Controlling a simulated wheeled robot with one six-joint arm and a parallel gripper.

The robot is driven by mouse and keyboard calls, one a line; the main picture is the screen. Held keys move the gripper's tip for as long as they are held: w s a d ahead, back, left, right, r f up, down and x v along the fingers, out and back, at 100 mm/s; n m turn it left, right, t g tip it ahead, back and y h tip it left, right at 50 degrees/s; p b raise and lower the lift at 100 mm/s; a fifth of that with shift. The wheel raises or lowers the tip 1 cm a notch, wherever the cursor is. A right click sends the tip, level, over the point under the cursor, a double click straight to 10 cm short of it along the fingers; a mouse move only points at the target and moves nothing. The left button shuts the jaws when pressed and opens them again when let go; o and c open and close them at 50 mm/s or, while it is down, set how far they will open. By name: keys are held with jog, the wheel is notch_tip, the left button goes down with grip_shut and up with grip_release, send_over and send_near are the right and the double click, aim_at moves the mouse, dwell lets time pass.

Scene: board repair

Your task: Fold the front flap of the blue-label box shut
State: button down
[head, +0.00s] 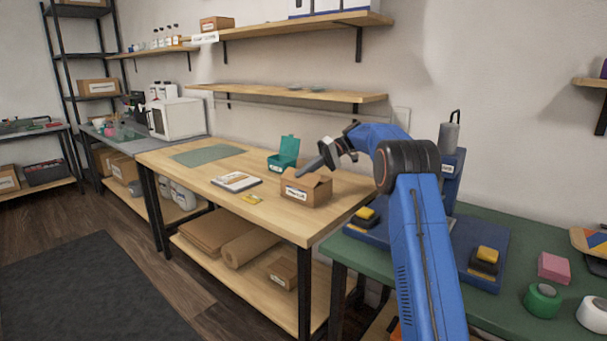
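A small brown cardboard box (300,195) sits near the right end of the wooden table, with a pale label on its front. I cannot make out any blue on the label at this size. Its top looks at least partly open, with flaps raised at the edges; the front flap's exact position is unclear. My gripper (318,161) is just above the box's back part, at the end of my blue arm. Its fingers are small and dark, and I cannot tell whether they are open or touching the box.
A teal open bin (284,155) stands behind the box. A white labelled pad (236,181) and a yellow item (250,199) lie to the left, with a green mat (208,155) beyond. A green bench (490,219) with tape rolls and blocks is at the right.

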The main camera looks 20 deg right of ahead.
jog(key=c, duration=2.5)
grip_release()
jog(key=o, duration=0.5)
jog(key=v, duration=0.7)
jog(key=shift+d, duration=0.2)
jog(key=shift+r, duration=0.1)
jog(key=shift+c, duration=0.8)
